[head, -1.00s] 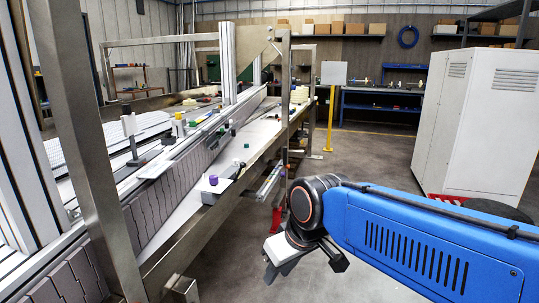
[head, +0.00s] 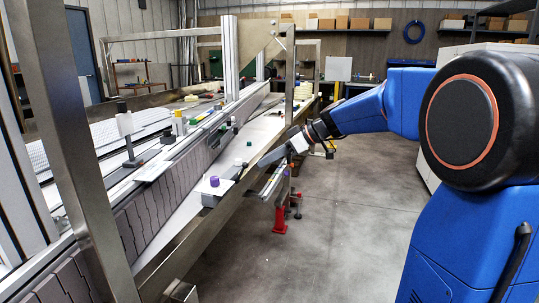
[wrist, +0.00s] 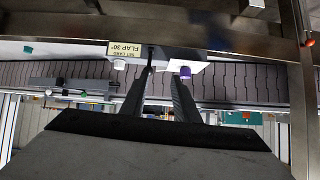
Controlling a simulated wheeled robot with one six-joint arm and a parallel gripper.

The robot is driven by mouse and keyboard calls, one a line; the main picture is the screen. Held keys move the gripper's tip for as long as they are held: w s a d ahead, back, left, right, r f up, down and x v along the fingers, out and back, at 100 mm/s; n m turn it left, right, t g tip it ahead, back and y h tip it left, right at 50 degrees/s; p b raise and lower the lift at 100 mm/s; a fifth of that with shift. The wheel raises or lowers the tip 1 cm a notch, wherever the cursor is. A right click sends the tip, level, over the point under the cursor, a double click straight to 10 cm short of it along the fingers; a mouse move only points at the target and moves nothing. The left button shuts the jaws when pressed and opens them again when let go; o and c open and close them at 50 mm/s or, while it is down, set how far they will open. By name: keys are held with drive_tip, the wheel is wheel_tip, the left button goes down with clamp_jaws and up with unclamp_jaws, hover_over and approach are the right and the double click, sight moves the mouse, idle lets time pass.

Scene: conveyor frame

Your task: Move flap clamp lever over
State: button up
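In the head view a small grey block with a purple knob (head: 214,181) sits on the near rail of the conveyor frame. A dark lever-like bar (head: 232,172) lies just behind and right of the knob; I take it to be the clamp lever. My gripper (head: 262,162) is right of this bar, reaching in from the aisle, apparently clear of it. In the wrist view my gripper (wrist: 162,74) is open, its two dark fingers apart, pointing at the block. The purple knob (wrist: 185,72) is just beyond the right fingertip. The fingers partly hide the lever area.
An upside-down "FLAP 30°" card (wrist: 127,48) and a white knob (wrist: 119,64) are left of the fingers. A steel post (head: 75,140) stands at the head view's left. A green knob (head: 249,143) is farther along. The aisle floor (head: 340,220) is clear.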

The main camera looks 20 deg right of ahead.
sight(241, 173)
drive_tip(key=w+a+f, duration=0.3)
drive_tip(key=w+a, duration=0.1)
drive_tip(key=w, duration=0.2)
drive_tip(key=shift+a+f+n+y, duration=0.2)
drive_tip(key=shift+n+y, duration=0.1)
drive_tip(key=shift+w+a+f, duration=0.15)
drive_tip(key=shift+w+a, duration=0.05)
drive_tip(key=shift+w, duration=0.05)
drive_tip(key=shift+c, duration=0.9)
drive_tip(key=c, duration=0.4)
